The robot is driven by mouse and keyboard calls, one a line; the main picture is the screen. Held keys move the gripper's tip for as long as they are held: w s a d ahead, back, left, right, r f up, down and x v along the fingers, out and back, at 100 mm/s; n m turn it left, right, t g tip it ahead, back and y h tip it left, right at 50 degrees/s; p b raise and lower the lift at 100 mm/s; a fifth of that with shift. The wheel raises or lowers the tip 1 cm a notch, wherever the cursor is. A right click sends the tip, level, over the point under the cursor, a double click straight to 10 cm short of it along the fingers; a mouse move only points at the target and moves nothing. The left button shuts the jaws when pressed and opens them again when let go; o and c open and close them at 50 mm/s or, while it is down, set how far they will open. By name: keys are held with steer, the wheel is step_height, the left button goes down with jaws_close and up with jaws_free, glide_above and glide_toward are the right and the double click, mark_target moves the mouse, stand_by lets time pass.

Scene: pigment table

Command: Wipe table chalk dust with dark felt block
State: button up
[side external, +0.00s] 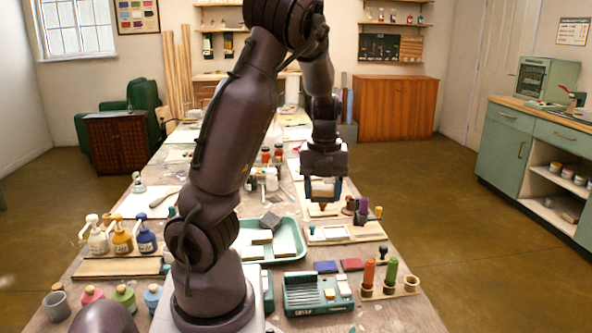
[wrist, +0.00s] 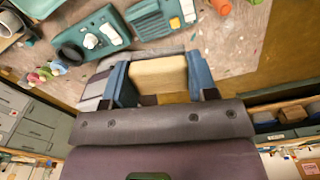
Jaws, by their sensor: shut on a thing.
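My gripper (side external: 323,190) hangs over the right side of the long work table (side external: 400,315), beyond the green tray. In the wrist view my gripper (wrist: 160,82) has its blue fingers shut on a pale tan block (wrist: 158,75). The held block's underside is hidden, so I cannot tell whether it has dark felt there. A dark grey block (side external: 270,221) lies in the green tray (side external: 292,254), with pale blocks beside it. Small pale and coloured specks (wrist: 245,40) show on the table in the wrist view; I cannot make out a clear chalk dust patch.
Colored stamps or sticks (side external: 390,275) stand in a wooden holder at the front right. A green device (side external: 318,294) sits beside them. Pump bottles (side external: 122,240) and small jars (side external: 123,294) stand at the left. Bottles (side external: 270,178) stand left of my gripper.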

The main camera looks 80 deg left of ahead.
steer(key=w+d+f+m, duration=0.3)
steer(key=w+d+f, duration=0.3)
steer(key=f, duration=0.2)
steer(key=m, duration=0.3)
glide_above(383, 326)
step_height(383, 326, down, 8)
steer(key=shift+m, duration=0.3)
steer(key=shift+f, duration=3.2)
steer(key=shift+w+f, duration=0.35)
steer(key=shift+f, duration=0.35)
steer(key=shift+c, duration=0.3)
steer(key=shift+w+r, duration=0.15)
steer(key=shift+w, duration=0.25)
steer(key=shift+w+f, duration=0.15)
steer(key=shift+w, duration=0.55)
steer(key=shift+w+f, duration=0.1)
steer(key=shift+w, duration=0.6)
steer(key=s, duration=0.4)
steer(key=shift+s, duration=0.1)
steer(key=shift+r, duration=4.05)
